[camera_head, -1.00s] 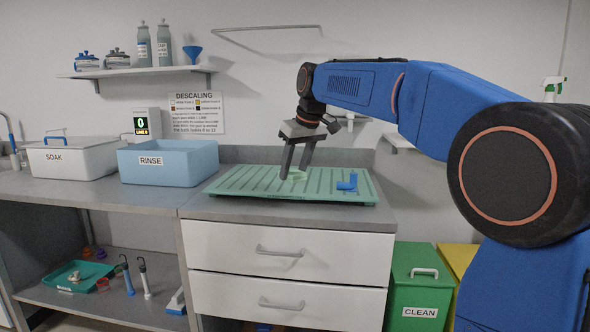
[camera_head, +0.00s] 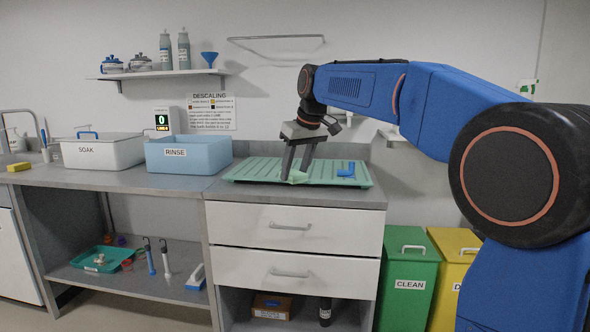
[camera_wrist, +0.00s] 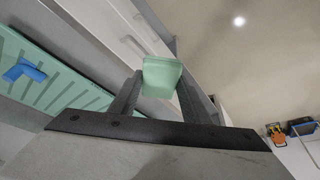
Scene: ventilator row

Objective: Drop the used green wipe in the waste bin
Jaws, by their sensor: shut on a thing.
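My gripper (camera_head: 294,176) is shut on the pale green wipe (camera_wrist: 161,77), which sits between the fingertips in the wrist view. In the head view the wipe (camera_head: 298,177) shows low at the fingertips, in front of the green ribbed tray (camera_head: 330,172). I cannot tell exactly how high it is above the tray. A green bin (camera_head: 408,262) labelled CLEAN stands on the floor right of the drawers. A yellow bin (camera_head: 455,262) stands beside it; its label is mostly hidden by my arm.
A blue piece (camera_head: 346,169) lies on the tray. The blue RINSE basin (camera_head: 188,155) and white SOAK basin (camera_head: 103,152) stand left on the counter. White drawers (camera_head: 290,253) are below. A teal tray (camera_head: 100,259) and tools lie on the lower shelf. Both bins have lids with handles.

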